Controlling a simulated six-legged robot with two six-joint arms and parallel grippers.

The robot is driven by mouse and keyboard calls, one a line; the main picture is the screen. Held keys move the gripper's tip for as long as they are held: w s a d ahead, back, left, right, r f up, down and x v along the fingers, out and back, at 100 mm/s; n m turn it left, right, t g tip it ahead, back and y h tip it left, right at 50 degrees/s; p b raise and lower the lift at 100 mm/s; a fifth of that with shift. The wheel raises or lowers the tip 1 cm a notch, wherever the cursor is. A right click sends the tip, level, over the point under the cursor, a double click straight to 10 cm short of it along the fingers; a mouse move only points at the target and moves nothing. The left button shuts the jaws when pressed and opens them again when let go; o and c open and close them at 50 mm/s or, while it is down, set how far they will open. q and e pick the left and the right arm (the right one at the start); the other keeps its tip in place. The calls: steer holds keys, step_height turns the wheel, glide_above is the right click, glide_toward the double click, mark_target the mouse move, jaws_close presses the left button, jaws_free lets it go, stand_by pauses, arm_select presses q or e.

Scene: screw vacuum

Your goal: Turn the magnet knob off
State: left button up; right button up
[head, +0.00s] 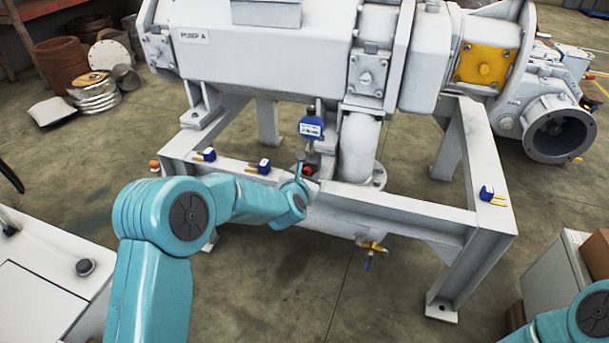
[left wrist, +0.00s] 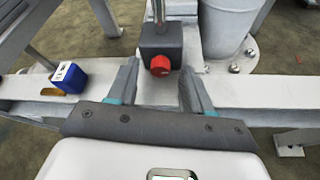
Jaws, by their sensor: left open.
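The magnet knob (left wrist: 160,66) is a red round knob on the front of a dark grey block (left wrist: 161,42), which sits on the white frame beam. In the head view the red knob (head: 308,170) is partly hidden behind my left gripper (head: 303,178). In the left wrist view my left gripper (left wrist: 159,88) is open, its two fingers apart on either side below the knob, not touching it. A metal post rises from the block, and a blue gauge (head: 311,128) is above it. My right gripper is out of view.
The white pump (head: 290,50) stands above and behind the block. Small blue items lie along the frame beam, one (left wrist: 68,75) left of the gripper. A white pipe (head: 359,148) stands right of the block.

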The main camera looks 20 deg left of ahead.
arm_select(q)
jaws_close()
steer(key=shift+a+n+h, duration=0.2)
steer(key=shift+n+h, duration=0.9)
steer(key=shift+n, duration=0.3)
jaws_free()
steer(key=shift+r, duration=0.1)
steer(key=v, duration=1.6)
steer(key=shift+s+r, duration=0.15)
